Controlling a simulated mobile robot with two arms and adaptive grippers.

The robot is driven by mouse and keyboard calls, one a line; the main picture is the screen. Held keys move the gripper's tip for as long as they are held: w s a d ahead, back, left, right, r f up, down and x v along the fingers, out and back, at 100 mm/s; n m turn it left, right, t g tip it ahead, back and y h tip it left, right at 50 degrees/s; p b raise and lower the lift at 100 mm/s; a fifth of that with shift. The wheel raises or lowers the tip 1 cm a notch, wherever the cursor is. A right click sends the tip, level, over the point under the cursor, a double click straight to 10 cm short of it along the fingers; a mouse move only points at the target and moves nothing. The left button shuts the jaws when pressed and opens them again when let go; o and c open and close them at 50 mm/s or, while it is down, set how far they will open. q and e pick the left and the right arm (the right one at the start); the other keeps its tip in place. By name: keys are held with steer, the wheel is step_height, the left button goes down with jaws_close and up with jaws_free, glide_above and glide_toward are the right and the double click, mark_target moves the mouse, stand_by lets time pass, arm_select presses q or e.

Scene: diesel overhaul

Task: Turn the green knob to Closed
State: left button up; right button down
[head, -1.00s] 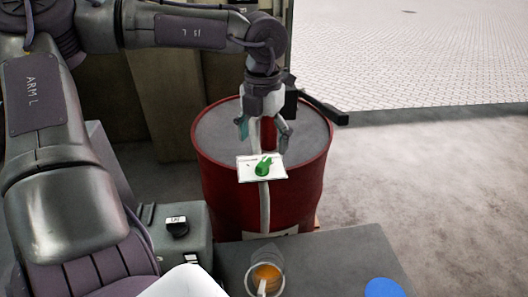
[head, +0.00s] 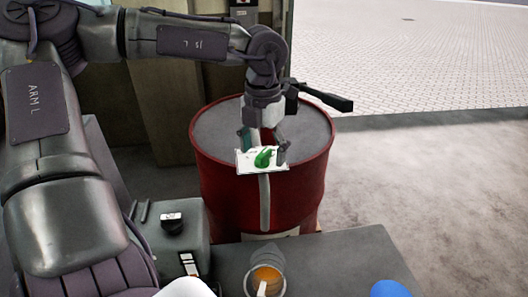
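The green knob (head: 264,157) sits on a white plate (head: 243,164) in front of the red drum, in the head view. Its handle points up and to the right. My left gripper (head: 265,150) hangs just above and behind the plate, pointing down. Its fingers are apart, one to the left and one to the right of the knob. I see no clear contact with the knob. The lettering on the plate is too small to read. My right gripper is not in view.
The red drum (head: 235,183) stands behind the plate. In front, a grey table (head: 330,258) holds a clear cup with orange contents (head: 267,276) and a blue round object (head: 389,289). A grey box with a black knob (head: 172,223) stands at the left. The floor at right is clear.

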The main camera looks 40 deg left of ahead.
mark_target(260, 154)
arm_select(q)
steer(key=c, duration=1.2)
steer(key=n+b, duration=0.2)
steer(key=b, duration=0.1)
steer(key=f+n+b, duration=0.1)
steer(key=n+b, duration=0.1)
steer(key=n, duration=0.1)
steer(key=shift+a+b, duration=0.1)
steer(key=shift+b, duration=0.3)
steer(key=n+b, duration=0.2)
steer(key=n, duration=0.2)
steer(key=n+b, duration=0.3)
steer(key=n, duration=0.2)
steer(key=shift+s+r, duration=0.2)
steer(key=shift+r+n+b, duration=0.15)
steer(key=shift+n+b, duration=0.25)
steer(key=shift+n, duration=0.3)
steer(key=shift+r+n, duration=0.15)
steer(key=shift+n, duration=0.25)
steer(key=o, duration=1.6)
steer(key=shift+c, duration=0.2)
step_height(260, 154, up, 7)
steer(key=p, duration=0.5)
steer(key=shift+r, duration=0.1)
